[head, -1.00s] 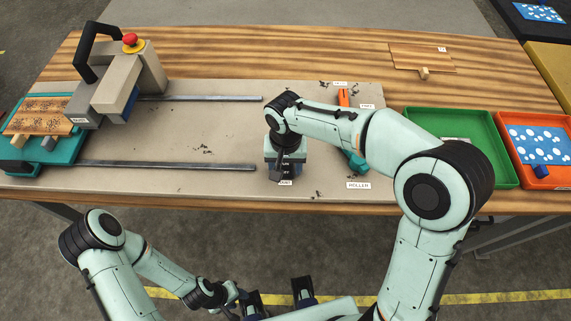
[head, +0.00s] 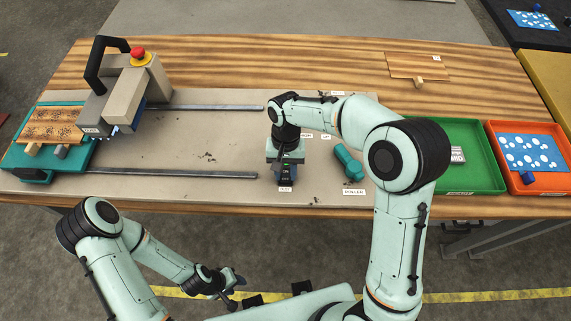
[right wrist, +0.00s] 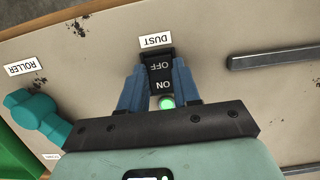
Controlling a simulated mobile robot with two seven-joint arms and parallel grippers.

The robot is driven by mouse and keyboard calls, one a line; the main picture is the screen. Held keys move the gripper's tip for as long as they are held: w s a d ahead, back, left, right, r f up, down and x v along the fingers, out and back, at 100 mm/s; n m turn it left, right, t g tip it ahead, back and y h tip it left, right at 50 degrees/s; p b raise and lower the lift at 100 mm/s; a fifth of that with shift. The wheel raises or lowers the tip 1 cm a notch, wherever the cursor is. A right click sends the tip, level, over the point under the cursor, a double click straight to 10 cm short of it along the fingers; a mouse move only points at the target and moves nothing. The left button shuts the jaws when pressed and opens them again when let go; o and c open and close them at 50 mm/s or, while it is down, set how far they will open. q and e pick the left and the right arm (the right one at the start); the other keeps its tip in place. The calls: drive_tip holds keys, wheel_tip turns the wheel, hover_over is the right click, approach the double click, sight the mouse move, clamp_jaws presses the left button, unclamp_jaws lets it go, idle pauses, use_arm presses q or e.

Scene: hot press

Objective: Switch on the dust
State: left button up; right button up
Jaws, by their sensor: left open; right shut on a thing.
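The dust switch is a black rocker (right wrist: 158,72) marked OFF and ON, beside a white DUST label (right wrist: 156,41) in the right wrist view. A green light (right wrist: 167,103) glows at its ON end. In the head view the switch (head: 286,175) stands at the front of the grey board. My right gripper (right wrist: 160,85) has its blue fingers on either side of the switch, shut on it. In the head view this gripper (head: 286,158) is just behind the switch face. My left gripper (head: 238,285) is open and empty, low in front of the table.
A teal roller handle (head: 348,162) lies right of the switch. The press (head: 122,90) with a red button stands on the left, with two metal rails (head: 170,174) running from it. Green (head: 478,182) and orange (head: 545,180) trays are at the right.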

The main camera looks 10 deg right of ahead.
drive_tip(key=shift+w, duration=0.15)
use_arm(q)
drive_tip(key=shift+w+r, duration=0.25)
drive_tip(key=shift+r, duration=0.1)
use_arm(e)
drive_tip(key=o, duration=1.1)
drive_tip(key=shift+c, duration=0.2)
use_arm(q)
drive_tip(key=w+r+p, duration=0.2)
drive_tip(key=r, duration=0.1)
drive_tip(key=shift+w, duration=0.3)
use_arm(e)
drive_tip(key=v, duration=1.3)
drive_tip(key=shift+d+r, duration=0.15)
drive_tip(key=shift+r, duration=0.05)
use_arm(q)
drive_tip(key=shift+s+f, duration=0.1)
drive_tip(key=shift+s, duration=0.05)
